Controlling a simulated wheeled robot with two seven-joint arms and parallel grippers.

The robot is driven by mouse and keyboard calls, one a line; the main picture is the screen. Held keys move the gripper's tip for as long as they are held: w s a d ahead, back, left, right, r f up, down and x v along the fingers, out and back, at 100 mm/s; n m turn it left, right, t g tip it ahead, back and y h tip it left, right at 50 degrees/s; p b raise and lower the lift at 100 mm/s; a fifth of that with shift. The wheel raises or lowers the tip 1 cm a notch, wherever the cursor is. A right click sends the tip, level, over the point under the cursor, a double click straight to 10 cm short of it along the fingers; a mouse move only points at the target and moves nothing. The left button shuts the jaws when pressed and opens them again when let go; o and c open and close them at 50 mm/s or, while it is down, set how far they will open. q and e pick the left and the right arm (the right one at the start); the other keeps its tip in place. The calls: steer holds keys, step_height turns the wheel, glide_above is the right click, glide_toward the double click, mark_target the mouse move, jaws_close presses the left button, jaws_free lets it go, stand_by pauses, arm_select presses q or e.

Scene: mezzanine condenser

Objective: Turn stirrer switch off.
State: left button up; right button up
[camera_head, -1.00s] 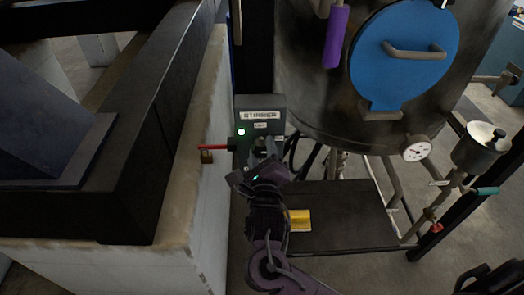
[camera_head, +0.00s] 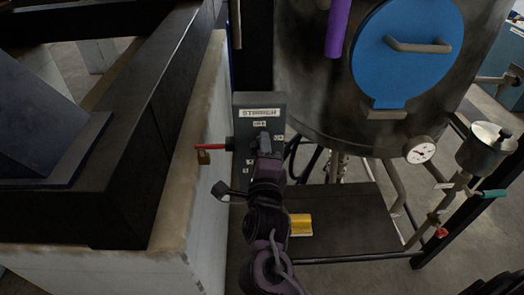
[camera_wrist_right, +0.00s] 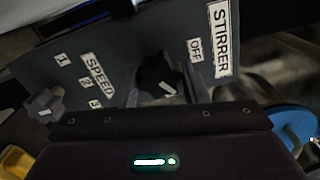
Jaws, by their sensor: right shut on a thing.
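The stirrer control box (camera_head: 245,101) is grey and stands upright at the centre of the head view, with a STIRRER label at its top. In the right wrist view the box (camera_wrist_right: 122,58) shows an OFF label and a SPEED label with numbers. A black knob (camera_wrist_right: 158,77) with a white mark sits between these labels. My right gripper (camera_head: 264,143) is at the box front, shut on this knob; its fingers partly cover the knob. No lit green lamp shows on the box.
A second dark knob (camera_wrist_right: 43,104) is on the box's left in the wrist view. A red lever (camera_head: 212,147) with a padlock sticks out left of the box. A steel vessel with a blue hatch (camera_head: 408,60) and a gauge (camera_head: 420,150) stands to the right.

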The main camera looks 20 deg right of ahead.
steer(key=n+p, duration=0.1)
steer(key=n, duration=0.2)
steer(key=shift+r+n+p, duration=0.15)
steer(key=shift+n+p, duration=0.2)
steer(key=shift+n, duration=0.05)
steer(key=n+p, duration=0.1)
steer(key=n, duration=0.1)
steer(key=shift+n+p, duration=0.3)
steer(key=shift+n, duration=0.1)
steer(key=n+p, duration=0.2)
steer(key=n, duration=0.1)
steer(key=shift+n+p, duration=0.45)
steer(key=shift+n, duration=0.35)
steer(key=shift+a, duration=0.1)
steer(key=o, duration=1)
steer(key=shift+c, duration=0.2)
